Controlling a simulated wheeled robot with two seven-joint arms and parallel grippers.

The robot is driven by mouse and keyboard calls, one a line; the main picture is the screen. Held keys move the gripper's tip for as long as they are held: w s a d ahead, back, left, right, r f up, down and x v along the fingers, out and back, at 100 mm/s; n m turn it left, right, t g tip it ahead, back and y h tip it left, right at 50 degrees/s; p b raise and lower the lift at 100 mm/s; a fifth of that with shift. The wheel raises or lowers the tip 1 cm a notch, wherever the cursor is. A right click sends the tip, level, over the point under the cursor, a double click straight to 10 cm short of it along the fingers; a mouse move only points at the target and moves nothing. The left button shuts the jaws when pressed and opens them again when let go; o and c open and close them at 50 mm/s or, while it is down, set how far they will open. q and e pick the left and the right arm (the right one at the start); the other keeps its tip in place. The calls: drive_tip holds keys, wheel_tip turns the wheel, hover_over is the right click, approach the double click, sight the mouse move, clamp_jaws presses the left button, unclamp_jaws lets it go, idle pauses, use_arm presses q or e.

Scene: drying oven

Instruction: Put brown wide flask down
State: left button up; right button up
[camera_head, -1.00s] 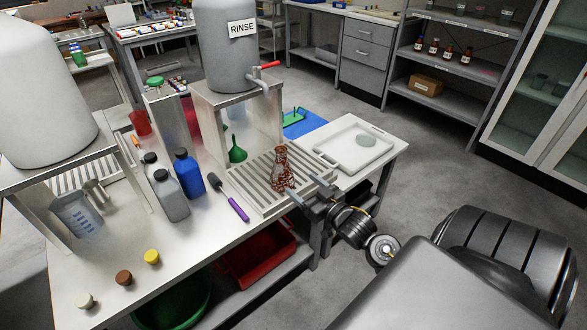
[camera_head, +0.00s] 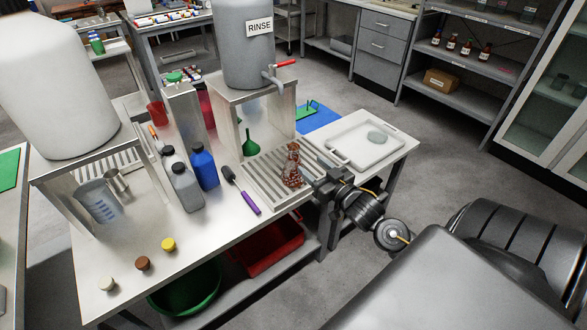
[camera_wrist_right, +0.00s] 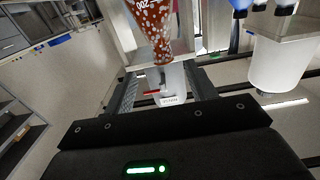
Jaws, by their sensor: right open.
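The brown wide flask (camera_head: 291,170) is speckled reddish-brown with a narrower neck. It stands upright on the slatted metal rack (camera_head: 262,190) in front of the rinse tank. My right gripper (camera_head: 316,180) is just to the right of the flask, low over the rack's right side. In the right wrist view the flask (camera_wrist_right: 155,32) appears inverted at the top, ahead of my open fingers (camera_wrist_right: 162,85), with a finger on each side. Contact with the fingers cannot be seen there. My left gripper is out of view.
A grey rinse tank (camera_head: 245,50) on a metal stand is behind the rack, with a green funnel (camera_head: 249,143) under it. A purple-handled brush (camera_head: 243,194), blue bottle (camera_head: 204,166) and grey bottle (camera_head: 186,187) stand or lie left. A white tray (camera_head: 347,160) is right.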

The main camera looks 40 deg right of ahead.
sight(297, 154)
drive_tip(key=w+p, duration=0.1)
drive_tip(key=w, duration=0.8)
drive_tip(key=shift+w, duration=0.35)
drive_tip(key=shift+c, duration=0.4)
clamp_jaws()
